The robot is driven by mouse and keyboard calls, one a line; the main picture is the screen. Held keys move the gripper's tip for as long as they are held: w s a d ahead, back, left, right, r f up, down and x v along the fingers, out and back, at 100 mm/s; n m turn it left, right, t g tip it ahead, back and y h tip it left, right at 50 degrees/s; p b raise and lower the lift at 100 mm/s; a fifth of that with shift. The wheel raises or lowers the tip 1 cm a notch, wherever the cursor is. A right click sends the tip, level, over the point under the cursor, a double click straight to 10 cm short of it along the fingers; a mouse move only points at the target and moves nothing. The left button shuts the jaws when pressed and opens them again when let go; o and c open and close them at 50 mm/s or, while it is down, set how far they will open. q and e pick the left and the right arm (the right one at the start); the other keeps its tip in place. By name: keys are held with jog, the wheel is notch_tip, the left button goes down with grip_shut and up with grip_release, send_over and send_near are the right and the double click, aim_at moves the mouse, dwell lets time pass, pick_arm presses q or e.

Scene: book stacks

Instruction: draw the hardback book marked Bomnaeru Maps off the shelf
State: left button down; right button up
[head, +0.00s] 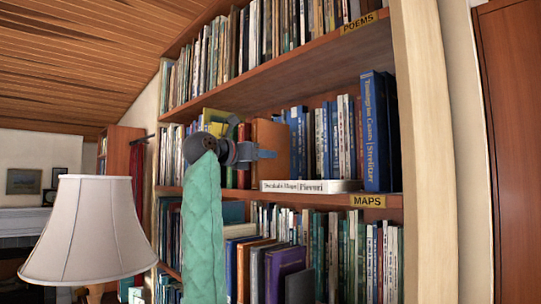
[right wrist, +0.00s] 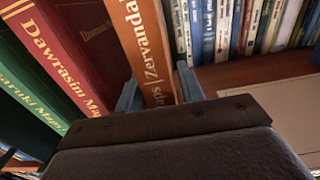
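My right gripper (head: 264,153) is at the middle shelf, in front of an orange-brown book (head: 272,138). In the right wrist view the gripper's two blue fingers (right wrist: 158,90) stand open, one on each side of that book's spine (right wrist: 143,45), lettered "Zervanda..." and "...ps". I cannot clearly read "Bomnaeru Maps" on any spine. A white book (head: 311,186) lies flat at the shelf's front edge, its title ending in "Maps | Pierori". A red book (right wrist: 62,50) reads "Dawrasini Ma...", and a green book (right wrist: 28,110) ends in "Maps". My left gripper is out of view.
A tall blue book (head: 376,130) stands at the shelf's right end, above the "MAPS" label (head: 367,201). Packed rows fill the shelves above and below. Paler books (right wrist: 245,25) stand to the right in the wrist view. A lamp shade (head: 92,230) stands at the left front.

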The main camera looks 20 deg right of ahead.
jog(key=shift+c, duration=0.5)
grip_shut()
jog(key=shift+r, duration=0.2)
jog(key=shift+r, duration=0.35)
